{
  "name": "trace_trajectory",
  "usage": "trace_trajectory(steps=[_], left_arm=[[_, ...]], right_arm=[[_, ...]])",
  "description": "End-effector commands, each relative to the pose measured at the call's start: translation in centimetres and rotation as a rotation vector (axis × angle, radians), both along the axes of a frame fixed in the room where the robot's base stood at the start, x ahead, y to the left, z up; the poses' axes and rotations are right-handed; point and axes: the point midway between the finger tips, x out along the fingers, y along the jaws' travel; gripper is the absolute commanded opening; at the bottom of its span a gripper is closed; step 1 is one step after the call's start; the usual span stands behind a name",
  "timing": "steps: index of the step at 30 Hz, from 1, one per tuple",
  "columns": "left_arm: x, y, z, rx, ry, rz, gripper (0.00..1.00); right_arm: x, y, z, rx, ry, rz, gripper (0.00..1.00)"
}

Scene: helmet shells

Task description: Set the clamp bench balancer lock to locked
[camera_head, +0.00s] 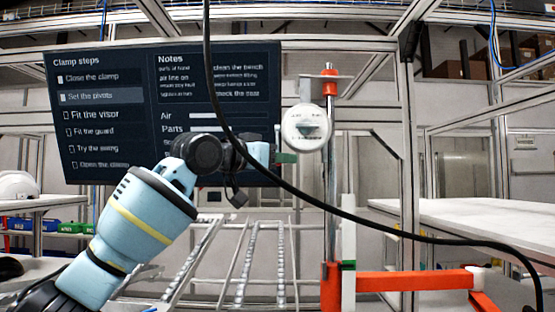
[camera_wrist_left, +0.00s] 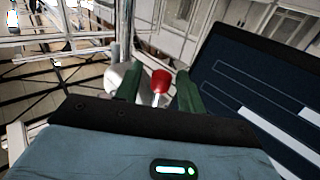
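The balancer (camera_head: 306,127) is a round white housing with a dial face, hanging beside an upright metal post in the head view. In the left wrist view a red knob (camera_wrist_left: 161,78) on a pale stem, which looks like the lock, stands between my left gripper's green fingers (camera_wrist_left: 157,86). Dark gaps show on both sides of the knob, so the fingers are open. Part of a whitish rounded body (camera_wrist_left: 117,76) shows behind the left finger. In the head view my left gripper (camera_head: 286,158) is just below and left of the balancer. The lock's setting cannot be read.
A black cable (camera_head: 260,185) sweeps across the front of the head view. A dark instruction screen (camera_head: 110,145) stands behind my left arm. An orange clamp arm (camera_head: 415,281) extends at lower right. A white table (camera_head: 480,220) lies right, mostly clear.

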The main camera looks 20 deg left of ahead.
Motion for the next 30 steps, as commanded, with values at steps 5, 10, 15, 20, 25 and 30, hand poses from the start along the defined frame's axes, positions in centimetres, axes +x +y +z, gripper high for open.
trace_trajectory(steps=[5, 10, 15, 20, 25, 30], left_arm=[[-0.01, 0.00, 0.00, 0.000, 0.000, 0.000, 0.23], [-0.01, 0.02, -0.01, 0.000, 0.000, 0.000, 0.01], [-0.01, 0.03, -0.01, 0.000, 0.000, 0.000, 0.00], [-0.05, 0.01, 0.01, -0.002, 0.006, 0.000, 0.00], [-0.29, -0.13, 0.06, -0.014, 0.045, -0.001, 0.00], [-0.92, -0.32, 0.24, -0.039, 0.132, -0.001, 0.00]], right_arm=[[-0.11, -0.01, -0.05, 0.000, 0.002, 0.000, 0.36], [-0.12, -0.01, -0.07, -0.001, 0.003, 0.000, 0.36], [-0.13, -0.03, -0.08, -0.001, 0.003, 0.000, 0.36], [-0.15, -0.03, -0.10, -0.001, 0.003, 0.000, 0.36], [-0.15, -0.03, -0.10, -0.001, 0.004, 0.000, 0.36], [-0.16, -0.03, -0.11, -0.001, 0.004, 0.000, 0.36]])
